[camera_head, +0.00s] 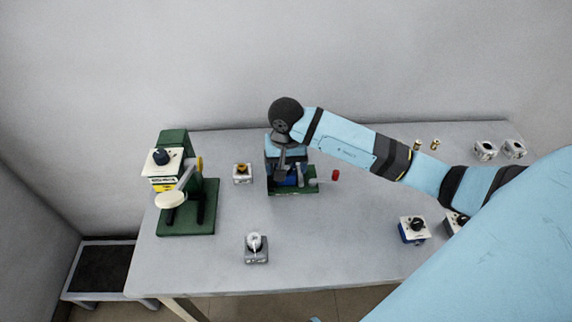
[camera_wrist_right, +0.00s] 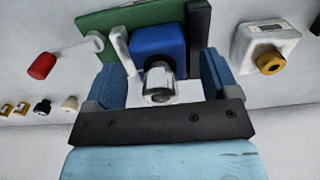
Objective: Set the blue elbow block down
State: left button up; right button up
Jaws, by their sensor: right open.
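The blue elbow block (camera_head: 291,181) sits at the green pump base (camera_head: 303,191) near the table's middle. In the right wrist view the blue elbow block (camera_wrist_right: 157,42) stands against the green board (camera_wrist_right: 120,22), with its silver outlet facing me. My right gripper (camera_wrist_right: 160,75) is open, with one finger on each side of the block and outlet. I cannot tell whether either finger touches the block. In the head view my right gripper (camera_head: 287,163) is over the base and partly hides the block. My left gripper is not in view.
A green pump stand (camera_head: 187,222) is at left. A yellow-valved block (camera_head: 242,176), grey lever block (camera_head: 256,256) and red cap (camera_head: 335,175) surround the base. Brass fittings (camera_head: 418,145), white blocks (camera_head: 485,150) and a blue-based block (camera_head: 413,232) lie right.

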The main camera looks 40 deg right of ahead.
notch_tip(320, 180, up, 12)
jog(key=shift+b, duration=0.3)
jog(key=shift+s, duration=0.1)
dwell(0.4)
